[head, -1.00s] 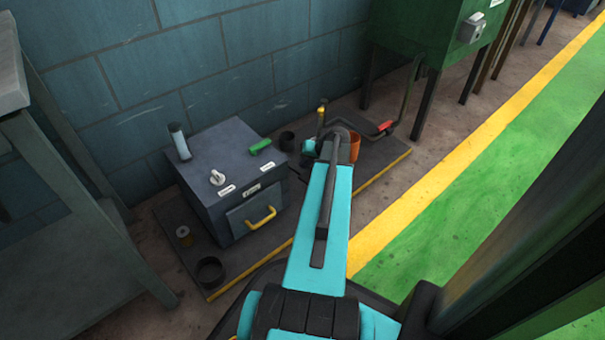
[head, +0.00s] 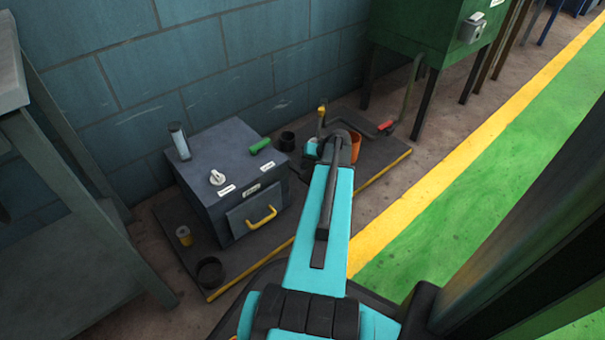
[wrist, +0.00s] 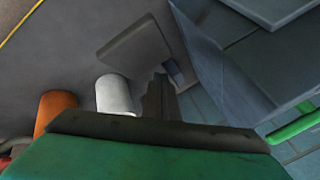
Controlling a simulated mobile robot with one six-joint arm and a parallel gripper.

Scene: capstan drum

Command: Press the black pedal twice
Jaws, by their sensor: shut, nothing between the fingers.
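The black pedal shows in the wrist view as a dark flat plate (wrist: 140,48) beside the blue-grey box, with a short bracket at its right end. My gripper (wrist: 160,88) is shut and empty. Its tips appear just below the pedal's lower right corner in that view; I cannot tell whether they touch it. In the head view my arm reaches toward the right of the box (head: 218,190), and the arm hides my gripper's tips and most or all of the pedal.
A white cylinder (wrist: 114,95) and an orange one (wrist: 54,110) stand close to my gripper. The box top carries a white knob (head: 217,177) and a green handle (head: 261,145). A red-gripped crank (head: 386,125) and a green cabinet (head: 432,35) stand beyond. The green floor at right is clear.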

